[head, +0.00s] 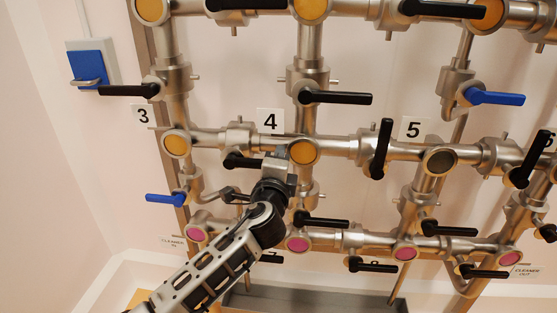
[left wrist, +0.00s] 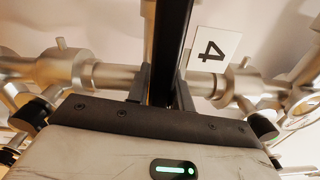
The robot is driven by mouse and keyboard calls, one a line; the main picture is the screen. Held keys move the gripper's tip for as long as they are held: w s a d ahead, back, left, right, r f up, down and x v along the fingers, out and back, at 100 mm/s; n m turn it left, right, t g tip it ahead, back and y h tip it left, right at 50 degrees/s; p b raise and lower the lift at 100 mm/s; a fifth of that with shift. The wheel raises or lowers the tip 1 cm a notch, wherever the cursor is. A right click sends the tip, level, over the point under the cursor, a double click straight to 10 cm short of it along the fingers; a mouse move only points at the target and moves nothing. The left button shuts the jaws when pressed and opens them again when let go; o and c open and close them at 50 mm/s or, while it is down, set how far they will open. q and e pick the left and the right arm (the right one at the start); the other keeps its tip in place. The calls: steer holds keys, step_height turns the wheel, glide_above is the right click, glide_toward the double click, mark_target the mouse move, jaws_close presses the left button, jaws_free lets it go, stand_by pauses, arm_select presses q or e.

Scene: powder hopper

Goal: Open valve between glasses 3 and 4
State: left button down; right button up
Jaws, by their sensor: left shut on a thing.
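Glass 3 (head: 176,145) and glass 4 (head: 303,151) are round orange windows in the steel piping, near the labels 3 (head: 143,116) and 4 (head: 270,121). Between them on the horizontal pipe sits a valve (head: 238,136) with a black lever (head: 241,161), which lies roughly along the pipe. My left gripper (head: 278,163) is at this lever's right end and hides it. In the left wrist view, my left gripper (left wrist: 160,95) is shut on a black lever (left wrist: 172,45) that runs up out of the picture. My right gripper is not in view.
Other black levers stand close by, one (head: 321,219) below right of my gripper and one (head: 381,149) right of glass 4. A blue lever (head: 165,198) is at lower left. A blue wall box (head: 90,64) hangs at upper left. A grey trough (head: 310,301) runs below.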

arm_select(q)
step_height(320, 180, down, 2)
steer(key=shift+s, duration=0.15)
steer(key=c, duration=1.3)
jaws_free()
steer(key=shift+s, duration=0.3)
steer(key=s, duration=0.5)
steer(key=s+a, duration=0.1)
steer(key=s, duration=0.9)
steer(key=shift+a+r+b, duration=0.3)
steer(key=shift+r+b, duration=0.05)
